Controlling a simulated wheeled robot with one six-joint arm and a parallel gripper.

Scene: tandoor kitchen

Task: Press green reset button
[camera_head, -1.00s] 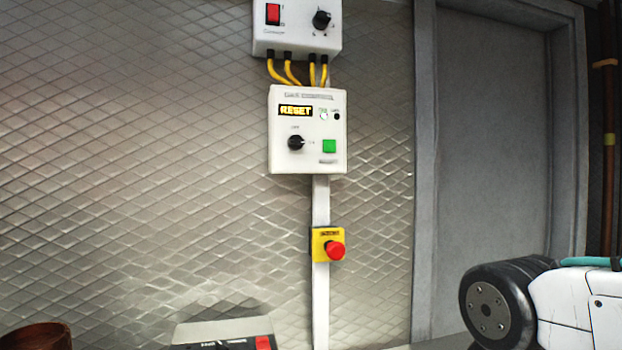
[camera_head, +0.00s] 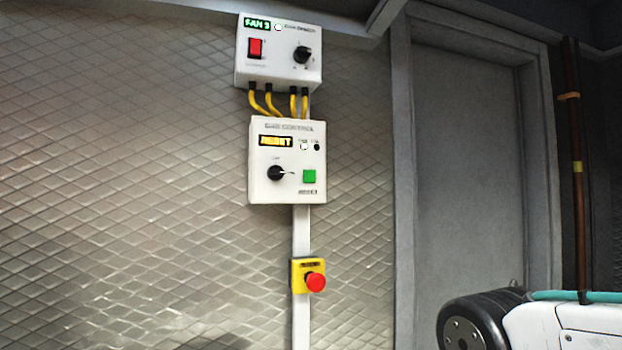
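The box has an orange display (camera_head: 275,141) reading "RESET" and a black knob (camera_head: 276,173) left of the button. Part of my arm, a dark round joint and a white link, shows at the lower right, apart from the box. My gripper is not in view.
A second white box (camera_head: 250,72) above has a red switch, a black knob and a green "FAN 3" display. Yellow cables join the boxes. Below is a red emergency button (camera_head: 316,282) on a yellow housing. A grey door (camera_head: 465,180) stands right.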

